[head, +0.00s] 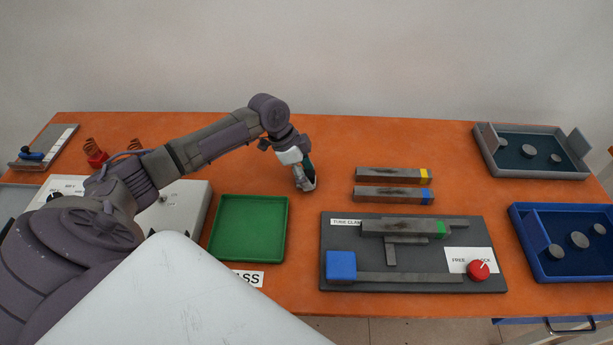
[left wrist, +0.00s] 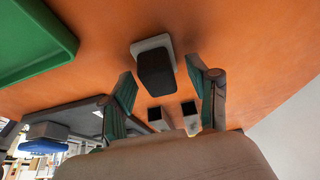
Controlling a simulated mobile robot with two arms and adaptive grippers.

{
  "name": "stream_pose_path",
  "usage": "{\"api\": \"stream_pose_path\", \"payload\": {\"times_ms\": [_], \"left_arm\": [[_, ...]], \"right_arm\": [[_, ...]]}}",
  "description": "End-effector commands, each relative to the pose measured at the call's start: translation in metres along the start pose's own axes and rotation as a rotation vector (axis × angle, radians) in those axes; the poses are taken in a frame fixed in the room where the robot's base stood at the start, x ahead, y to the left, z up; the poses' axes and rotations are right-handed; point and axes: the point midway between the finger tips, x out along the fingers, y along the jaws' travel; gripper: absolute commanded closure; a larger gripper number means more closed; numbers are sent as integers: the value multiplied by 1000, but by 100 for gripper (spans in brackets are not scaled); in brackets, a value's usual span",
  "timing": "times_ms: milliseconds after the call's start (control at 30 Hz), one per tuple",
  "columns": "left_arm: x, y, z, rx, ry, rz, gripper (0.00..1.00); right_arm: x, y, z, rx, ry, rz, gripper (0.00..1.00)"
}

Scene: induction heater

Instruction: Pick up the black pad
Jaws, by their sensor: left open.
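The black pad (left wrist: 155,72) shows in the left wrist view as a dark block with a pale grey block right behind it, above the orange table. My left gripper (head: 305,182) is low over the table, just right of the green tray, in the head view. In the left wrist view its two green-lined fingers (left wrist: 166,78) are open, with the pad in the gap between them or just beyond; I see no contact. In the head view I cannot make out the pad clearly at the gripper. My right gripper is not in view.
The green tray (head: 213,235) lies left of the gripper. Two grey bars with yellow (head: 390,174) and blue (head: 390,194) ends lie to its right. The dark clamp board (head: 335,240) is in front. A grey tray (head: 490,160) and a blue tray (head: 530,255) stand far right.

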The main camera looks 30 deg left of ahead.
Motion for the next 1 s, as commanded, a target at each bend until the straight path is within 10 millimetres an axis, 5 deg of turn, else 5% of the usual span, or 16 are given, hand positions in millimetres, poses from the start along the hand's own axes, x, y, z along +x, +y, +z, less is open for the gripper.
{"api": "stream_pose_path", "payload": {"times_ms": [200, 533, 1000], "left_arm": [[1, 0, 0, 0, 0, 0, 41], [1, 0, 0, 0, 0, 0, 95], [1, 0, 0, 0, -1, 1, 100]], "right_arm": [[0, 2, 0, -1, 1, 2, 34], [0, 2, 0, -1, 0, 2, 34], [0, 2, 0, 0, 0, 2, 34]]}}
